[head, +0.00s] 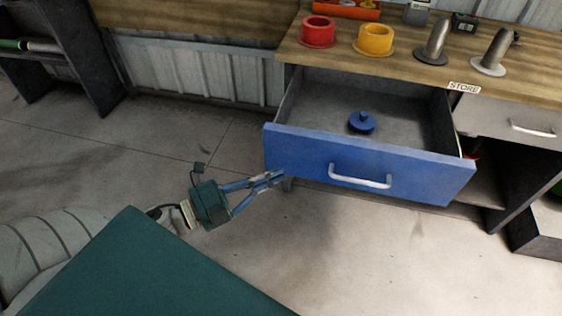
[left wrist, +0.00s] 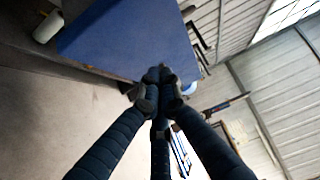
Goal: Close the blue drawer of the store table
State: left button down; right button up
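The blue drawer (head: 300,150) of the store table (head: 440,75) is pulled well out. Its front has a silver handle (head: 360,177), and a blue knobbed disc (head: 361,122) lies inside on the grey bottom. My left gripper (head: 277,178) has its fingertips together at the lower left part of the drawer front, left of the handle. The fingers look empty. In the left wrist view the fingertips (left wrist: 158,78) overlap the edge of the blue front (left wrist: 125,38); I cannot tell whether they touch it. My right gripper is out of view.
A grey drawer (head: 510,120) to the right is shut. Open floor (head: 350,255) lies before the drawer.

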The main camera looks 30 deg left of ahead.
aim_at(298, 154)
pick_arm(q)
jog(key=w, duration=0.5)
jog(key=shift+a, duration=0.3)
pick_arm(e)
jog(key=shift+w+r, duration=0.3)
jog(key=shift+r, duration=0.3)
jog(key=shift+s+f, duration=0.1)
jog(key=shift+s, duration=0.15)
